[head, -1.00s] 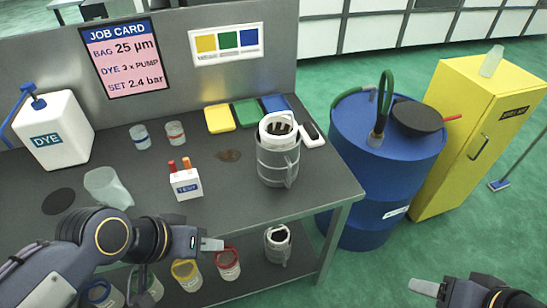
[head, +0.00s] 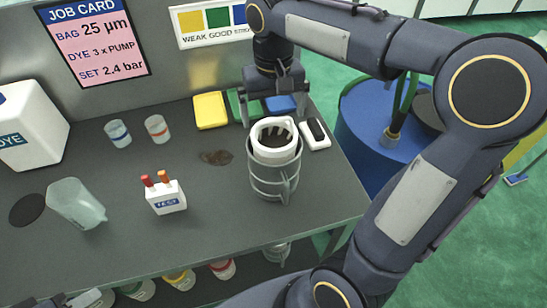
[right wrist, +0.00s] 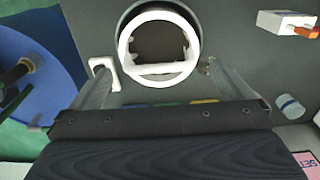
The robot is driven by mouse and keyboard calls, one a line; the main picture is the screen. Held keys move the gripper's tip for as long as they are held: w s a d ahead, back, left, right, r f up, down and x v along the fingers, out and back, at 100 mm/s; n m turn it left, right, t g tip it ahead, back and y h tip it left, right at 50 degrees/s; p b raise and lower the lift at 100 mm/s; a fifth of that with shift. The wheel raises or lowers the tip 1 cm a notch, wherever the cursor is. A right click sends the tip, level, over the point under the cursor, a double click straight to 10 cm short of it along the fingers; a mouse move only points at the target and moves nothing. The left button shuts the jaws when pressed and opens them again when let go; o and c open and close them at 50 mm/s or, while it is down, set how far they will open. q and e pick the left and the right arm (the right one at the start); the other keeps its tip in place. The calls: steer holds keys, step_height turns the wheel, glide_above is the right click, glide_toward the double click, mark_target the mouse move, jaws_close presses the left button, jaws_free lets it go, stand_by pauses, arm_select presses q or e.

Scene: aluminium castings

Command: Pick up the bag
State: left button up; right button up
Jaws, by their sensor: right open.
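A white ring-topped bag (head: 276,155) with a dark inside sits in the mouth of a grey metal housing (head: 270,183) on the bench. The ring also shows in the right wrist view (right wrist: 126,42). My right gripper (head: 275,112) is open and points down just above and behind the ring in the head view. In the right wrist view its two fingers stand apart on either side of the ring's near edge, with nothing between them. Whether they touch the ring cannot be told. My left gripper (head: 85,299) shows only in part at the lower left edge.
A blue drum (head: 365,140) stands beyond the bench.

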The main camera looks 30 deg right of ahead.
mark_target(275, 122)
steer(key=shift+d+f, duration=0.1)
steer(key=shift+f, duration=1.9)
steer(key=c, duration=1.1)
steer(key=shift+r, duration=0.1)
steer(key=shift+c, duration=0.7)
